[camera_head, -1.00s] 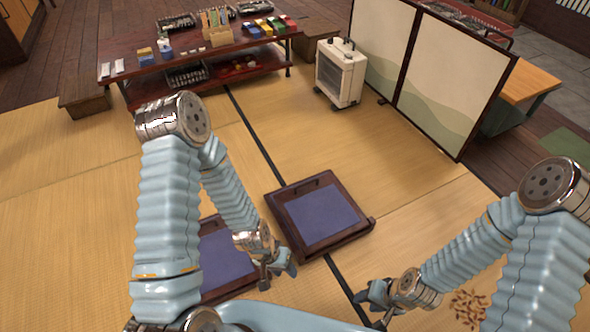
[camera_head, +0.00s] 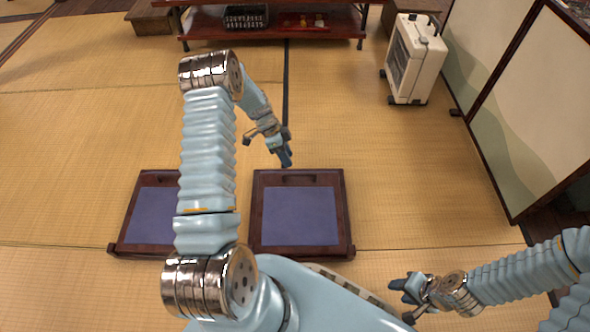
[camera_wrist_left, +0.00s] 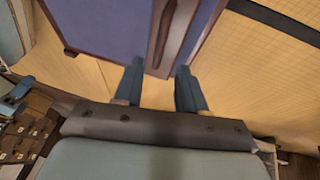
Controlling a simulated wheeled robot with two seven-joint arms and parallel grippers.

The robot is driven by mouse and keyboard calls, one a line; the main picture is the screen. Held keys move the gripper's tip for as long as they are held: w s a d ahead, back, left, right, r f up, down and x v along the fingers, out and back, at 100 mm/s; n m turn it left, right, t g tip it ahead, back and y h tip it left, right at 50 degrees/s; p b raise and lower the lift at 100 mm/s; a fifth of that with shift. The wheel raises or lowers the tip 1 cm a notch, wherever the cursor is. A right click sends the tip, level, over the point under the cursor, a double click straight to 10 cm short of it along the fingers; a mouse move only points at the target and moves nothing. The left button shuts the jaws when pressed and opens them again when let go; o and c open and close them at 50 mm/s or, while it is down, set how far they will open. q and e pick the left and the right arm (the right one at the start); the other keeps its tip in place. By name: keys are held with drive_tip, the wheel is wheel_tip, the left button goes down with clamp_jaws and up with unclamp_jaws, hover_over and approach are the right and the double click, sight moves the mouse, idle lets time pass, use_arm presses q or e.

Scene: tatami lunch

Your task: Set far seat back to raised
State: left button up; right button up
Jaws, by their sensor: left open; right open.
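Two low floor seats with dark wood frames and blue pads lie side by side, their backs folded flat: a left one (camera_head: 150,215) and a right one (camera_head: 300,217). I cannot tell which is called far. My left gripper (camera_head: 286,158) is open and empty, just beyond the upper edge of the right seat, near its slotted rail (camera_head: 300,179). In the left wrist view its fingers (camera_wrist_left: 160,75) point at a dark slotted rail (camera_wrist_left: 168,35) beside a blue pad (camera_wrist_left: 100,22); contact is unclear. My right gripper (camera_head: 400,300) is open and empty, lower right of the seats.
A white heater (camera_head: 415,60) stands at the upper right beside a folding screen (camera_head: 530,110). A low dark red shelf table (camera_head: 275,30) is at the top. My left arm covers part of the left seat. The tatami between seats and shelf is clear.

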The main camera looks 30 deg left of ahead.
use_arm(q)
drive_tip(key=x, duration=0.7)
drive_tip(key=shift+b, duration=0.35)
drive_tip(key=shift+c, duration=0.3)
clamp_jaws()
